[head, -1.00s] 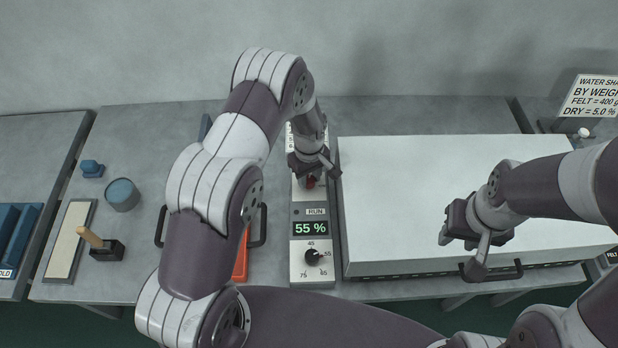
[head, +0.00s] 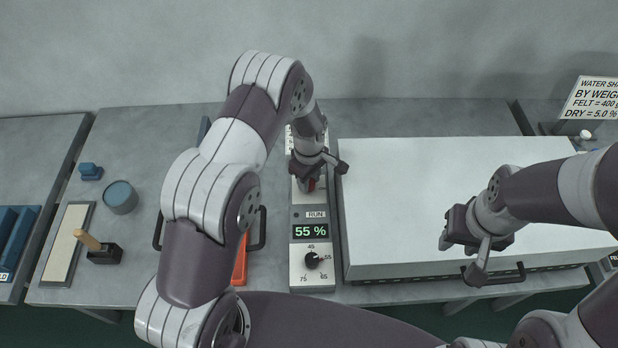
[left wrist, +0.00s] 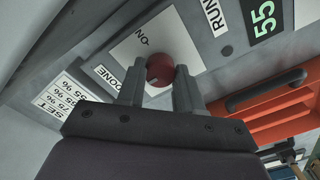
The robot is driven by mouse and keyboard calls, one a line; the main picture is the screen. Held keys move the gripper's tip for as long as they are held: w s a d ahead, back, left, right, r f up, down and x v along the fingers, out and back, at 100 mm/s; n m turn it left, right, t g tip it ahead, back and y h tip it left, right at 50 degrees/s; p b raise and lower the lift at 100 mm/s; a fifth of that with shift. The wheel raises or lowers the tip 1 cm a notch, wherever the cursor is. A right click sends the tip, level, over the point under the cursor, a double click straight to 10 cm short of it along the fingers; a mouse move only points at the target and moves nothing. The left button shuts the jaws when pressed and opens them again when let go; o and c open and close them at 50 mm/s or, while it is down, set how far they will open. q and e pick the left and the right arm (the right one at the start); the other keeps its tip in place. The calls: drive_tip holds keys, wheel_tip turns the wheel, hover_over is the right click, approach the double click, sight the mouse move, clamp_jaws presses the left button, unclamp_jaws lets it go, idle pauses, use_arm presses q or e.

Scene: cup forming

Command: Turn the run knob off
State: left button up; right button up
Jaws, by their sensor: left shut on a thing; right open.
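The run knob (left wrist: 160,69) is a red knob on a white plate of the grey control panel (head: 311,259). In the left wrist view it sits between the fingers of my left gripper (left wrist: 160,82), which is shut on it; an "ON" mark shows beside it. In the head view my left gripper (head: 313,178) mostly hides the knob. The display (head: 310,231) under the RUN label reads 55 %. A small lamp (head: 297,215) beside that label looks dark. My right gripper (head: 472,238) is open and empty above the front of the large white box.
The large white box (head: 440,190) with a front handle stands right of the panel. A black dial (head: 312,260) is on the panel's lower part. An orange-red part (head: 240,262) with dark handles lies left.

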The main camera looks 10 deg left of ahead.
use_arm(q)
drive_tip(key=shift+w+r, duration=0.15)
drive_tip(key=o, duration=1)
drive_tip(key=shift+o, duration=0.2)
wheel_tip(320, 180, up, 13)
drive_tip(key=b, duration=0.2)
drive_tip(key=shift+f, duration=0.2)
